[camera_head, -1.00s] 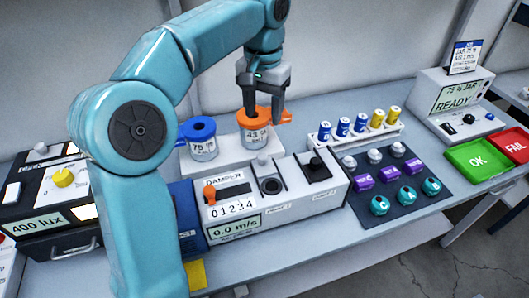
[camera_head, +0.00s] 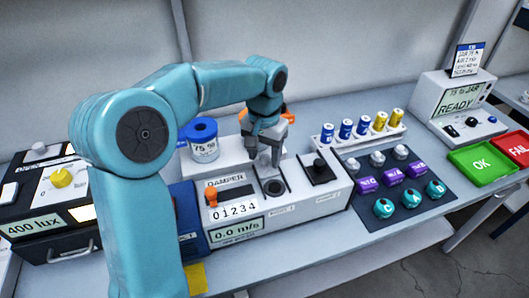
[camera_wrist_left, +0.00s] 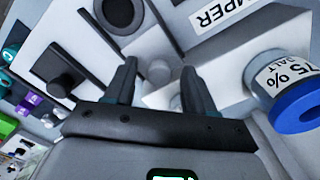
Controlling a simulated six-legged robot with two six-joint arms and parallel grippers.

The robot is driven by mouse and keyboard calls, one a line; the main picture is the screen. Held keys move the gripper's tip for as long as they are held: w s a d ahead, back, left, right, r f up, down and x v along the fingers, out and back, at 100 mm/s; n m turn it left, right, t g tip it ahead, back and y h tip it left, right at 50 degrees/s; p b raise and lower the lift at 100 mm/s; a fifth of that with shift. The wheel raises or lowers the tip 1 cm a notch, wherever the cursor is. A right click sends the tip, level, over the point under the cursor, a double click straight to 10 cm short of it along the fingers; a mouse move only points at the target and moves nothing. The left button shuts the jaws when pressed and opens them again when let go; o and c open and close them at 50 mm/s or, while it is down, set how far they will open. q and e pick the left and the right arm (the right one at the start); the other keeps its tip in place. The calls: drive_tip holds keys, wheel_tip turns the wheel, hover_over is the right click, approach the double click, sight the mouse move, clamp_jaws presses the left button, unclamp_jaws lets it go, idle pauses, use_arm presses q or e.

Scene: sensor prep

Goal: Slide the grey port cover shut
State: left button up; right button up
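The grey port cover's round grey knob (camera_wrist_left: 158,70) shows in the left wrist view, beside the dark round port opening (camera_wrist_left: 118,12). In the head view the open port (camera_head: 273,187) is on top of the white damper box (camera_head: 325,203), and my gripper hides most of the cover. My left gripper (camera_head: 266,160) points down just behind this port. In the left wrist view its two open fingers (camera_wrist_left: 158,84) stand on either side of the knob, with gaps visible; whether they touch it I cannot tell. My right gripper is not in view.
A black cover with a knob (camera_head: 319,170) lies on the box's right side. An orange damper lever (camera_head: 211,195) is at its left. Several small vials (camera_head: 362,125) are right.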

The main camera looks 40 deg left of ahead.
sight(273, 171)
use_arm(q)
drive_tip(key=shift+w, duration=0.1)
clamp_jaws()
drive_tip(key=s+d, duration=0.1)
drive_tip(key=d+b, duration=0.1)
drive_tip(key=d, duration=0.1)
drive_tip(key=s+d, duration=0.1)
drive_tip(key=d, duration=0.1)
drive_tip(key=shift+s+d+b, duration=0.15)
drive_tip(key=shift+s+b, duration=0.15)
drive_tip(key=shift+s, duration=0.05)
drive_tip(key=shift+c, duration=1.9)
unclamp_jaws()
drive_tip(key=o, duration=0.4)
drive_tip(key=shift+o, duration=0.2)
drive_tip(key=shift+d, duration=0.1)
